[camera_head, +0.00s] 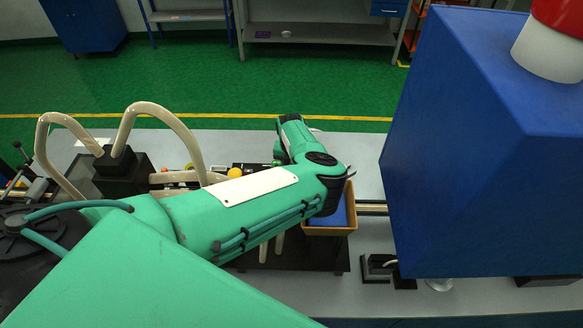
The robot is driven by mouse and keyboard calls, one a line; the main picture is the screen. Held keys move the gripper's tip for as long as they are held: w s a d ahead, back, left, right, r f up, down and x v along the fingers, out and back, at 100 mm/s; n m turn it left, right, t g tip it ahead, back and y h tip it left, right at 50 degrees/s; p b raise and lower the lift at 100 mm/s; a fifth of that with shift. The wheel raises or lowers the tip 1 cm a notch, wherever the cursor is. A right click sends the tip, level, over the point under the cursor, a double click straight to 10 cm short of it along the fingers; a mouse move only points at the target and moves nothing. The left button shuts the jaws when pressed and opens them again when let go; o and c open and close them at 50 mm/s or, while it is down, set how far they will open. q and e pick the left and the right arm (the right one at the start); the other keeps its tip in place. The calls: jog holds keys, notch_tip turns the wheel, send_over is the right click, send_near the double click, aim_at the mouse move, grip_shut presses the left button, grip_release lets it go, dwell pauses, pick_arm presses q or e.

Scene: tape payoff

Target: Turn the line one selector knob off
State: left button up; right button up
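A strip of small controls shows behind my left arm, with a yellow round cap (235,172) and a small red one (188,167). I cannot make out which part, if any, is the line one selector knob. My green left arm comes in from the left and crosses the bench, hiding much of what lies under it. Its gripper cannot be made out, and my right gripper does not show.
A large blue box-shaped body (470,150) with a red and white top fills the right. A tan bin (333,226) with blue contents sits beside my arm. Cream hoses (160,112) arch from a black block (115,170). Bare grey bench (350,150) shows behind.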

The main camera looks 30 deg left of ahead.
pick_arm(q)
jog(key=shift+r, duration=0.3)
notch_tip(320, 180, up, 4)
jog(key=shift+r+b, duration=0.2)
jog(key=shift+b, duration=0.5)
notch_tip(320, 180, up, 9)
jog(key=p, duration=0.5)
jog(key=shift+f, duration=0.2)
jog(key=shift+s+a, duration=0.1)
